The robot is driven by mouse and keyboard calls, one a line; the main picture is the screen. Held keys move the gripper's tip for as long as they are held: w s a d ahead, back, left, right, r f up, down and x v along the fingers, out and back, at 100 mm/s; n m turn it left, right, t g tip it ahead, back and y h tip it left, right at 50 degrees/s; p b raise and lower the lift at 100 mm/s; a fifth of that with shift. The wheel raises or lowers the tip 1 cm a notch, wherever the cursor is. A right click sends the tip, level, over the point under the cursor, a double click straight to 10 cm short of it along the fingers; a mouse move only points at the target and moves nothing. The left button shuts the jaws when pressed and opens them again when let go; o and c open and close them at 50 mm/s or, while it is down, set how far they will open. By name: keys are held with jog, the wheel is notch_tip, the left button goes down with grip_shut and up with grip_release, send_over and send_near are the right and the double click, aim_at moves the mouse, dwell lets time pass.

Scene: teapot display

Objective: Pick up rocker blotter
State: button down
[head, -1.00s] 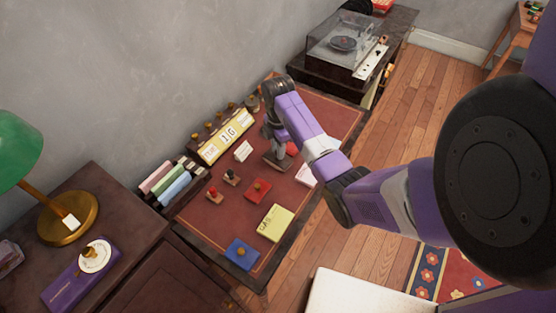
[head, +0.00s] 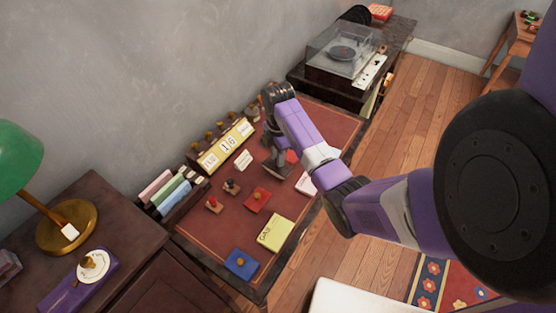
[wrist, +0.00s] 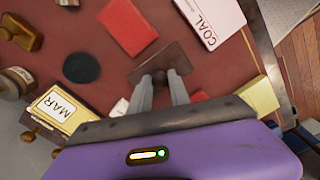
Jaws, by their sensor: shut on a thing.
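The rocker blotter (wrist: 160,60) shows in the wrist view as a brown rectangular base with a dark round knob. My gripper (wrist: 166,80) is shut on the knob, one finger on each side. In the head view my gripper (head: 275,148) points down over the red desk top, with the blotter (head: 275,169) below it, partly hidden by the fingers. I cannot tell whether its base touches the desk.
A red box (head: 257,200), a yellow box (head: 275,232) and a blue box (head: 241,263) lie left and in front. A pink box (wrist: 212,20) and another red box (wrist: 128,27) lie close by.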

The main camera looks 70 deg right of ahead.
notch_tip(320, 180, up, 19)
jog(key=p, duration=0.4)
dwell(0.5)
jog(key=shift+r, duration=0.1)
